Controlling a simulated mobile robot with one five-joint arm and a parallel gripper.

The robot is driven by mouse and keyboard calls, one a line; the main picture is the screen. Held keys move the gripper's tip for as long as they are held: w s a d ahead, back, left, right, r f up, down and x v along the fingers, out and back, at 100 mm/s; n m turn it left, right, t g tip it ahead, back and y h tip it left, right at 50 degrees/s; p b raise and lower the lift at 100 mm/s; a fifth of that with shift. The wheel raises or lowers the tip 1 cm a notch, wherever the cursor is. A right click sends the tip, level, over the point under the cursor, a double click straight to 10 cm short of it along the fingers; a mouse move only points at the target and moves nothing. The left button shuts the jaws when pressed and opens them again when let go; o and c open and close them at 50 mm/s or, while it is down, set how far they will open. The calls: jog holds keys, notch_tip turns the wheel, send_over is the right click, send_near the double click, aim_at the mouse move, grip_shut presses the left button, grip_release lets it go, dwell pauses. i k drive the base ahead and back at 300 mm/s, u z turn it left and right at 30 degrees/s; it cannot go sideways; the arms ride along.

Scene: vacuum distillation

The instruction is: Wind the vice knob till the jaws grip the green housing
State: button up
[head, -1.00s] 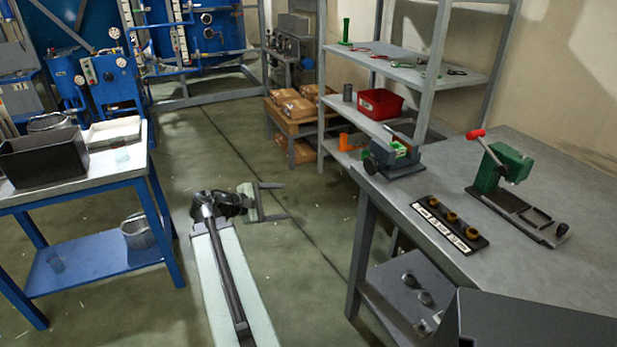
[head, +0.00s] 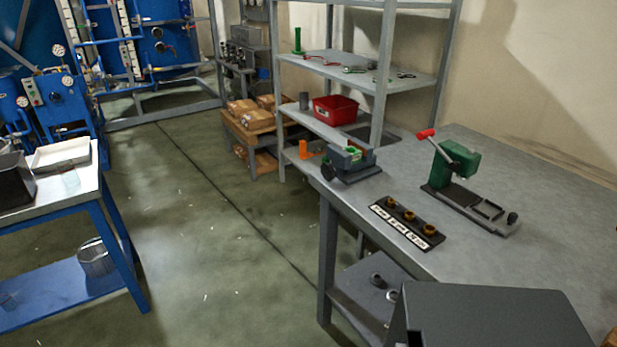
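The vice (head: 349,166) is a small grey-blue block on the far left corner of the grey bench. A bright green piece, which looks like the green housing (head: 354,152), shows between its jaws. Whether the jaws touch it is too small to tell. The dark round vice knob (head: 328,173) is on the vice's left side, by the bench edge. My gripper is not in view.
The grey bench (head: 562,210) also holds a green press with a red handle (head: 455,160) and a black rack with brass fittings (head: 406,222). A grey shelf (head: 370,70) stands behind. The floor (head: 215,235) between the benches is clear. A blue table (head: 130,270) stands left.

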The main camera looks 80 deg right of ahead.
aim_at(326, 171)
jog(key=u, duration=1.4)
jog(key=i, duration=1.1)
jog(key=z, duration=2.85)
jog(key=i, duration=1)
jog(key=u, duration=0.05)
